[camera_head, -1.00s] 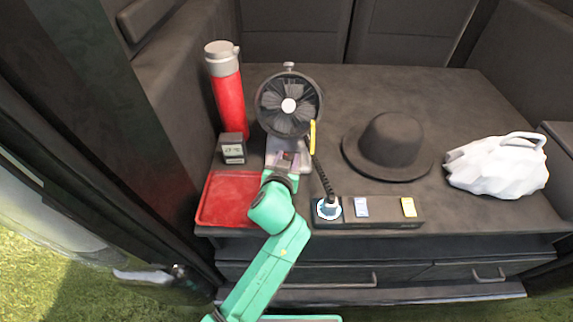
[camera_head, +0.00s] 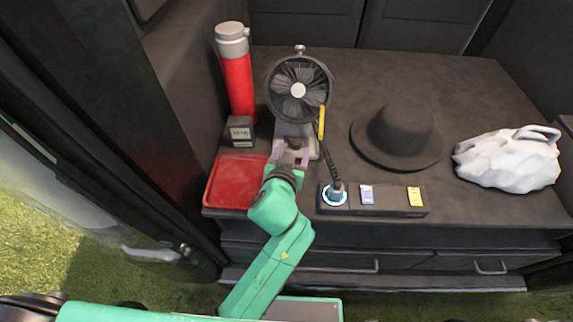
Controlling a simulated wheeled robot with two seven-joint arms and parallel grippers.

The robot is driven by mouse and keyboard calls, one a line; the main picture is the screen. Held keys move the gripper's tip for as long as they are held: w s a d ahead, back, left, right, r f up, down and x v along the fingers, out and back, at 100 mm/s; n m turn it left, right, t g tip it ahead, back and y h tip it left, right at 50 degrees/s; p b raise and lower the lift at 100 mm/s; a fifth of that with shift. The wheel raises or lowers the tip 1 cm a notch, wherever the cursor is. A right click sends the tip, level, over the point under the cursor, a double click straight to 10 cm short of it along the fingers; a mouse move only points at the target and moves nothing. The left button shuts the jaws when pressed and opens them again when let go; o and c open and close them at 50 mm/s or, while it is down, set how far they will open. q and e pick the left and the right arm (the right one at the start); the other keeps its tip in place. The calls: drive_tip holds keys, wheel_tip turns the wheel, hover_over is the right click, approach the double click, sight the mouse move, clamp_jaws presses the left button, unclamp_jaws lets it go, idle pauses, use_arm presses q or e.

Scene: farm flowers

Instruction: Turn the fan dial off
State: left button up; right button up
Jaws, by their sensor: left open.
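A small black fan (camera_head: 298,90) with a pale hub stands upright on a grey base at the back left of the dark surface. Its dial is hidden or too small to make out. My left gripper (camera_head: 291,150) is open right in front of the fan's base, its fingertips close to it; I cannot tell whether they touch. My right gripper is not in view; a green arm part of mine shows at the bottom left edge.
A red flask (camera_head: 237,75), a small dark clock (camera_head: 241,131) and a red tray (camera_head: 236,180) stand left of the fan. A power strip (camera_head: 390,209) with a plugged cord, a black hat (camera_head: 397,135) and a white bag (camera_head: 508,160) lie to the right.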

use_arm(q)
drive_tip(key=v, duration=1)
drive_tip(key=shift+s, duration=0.1)
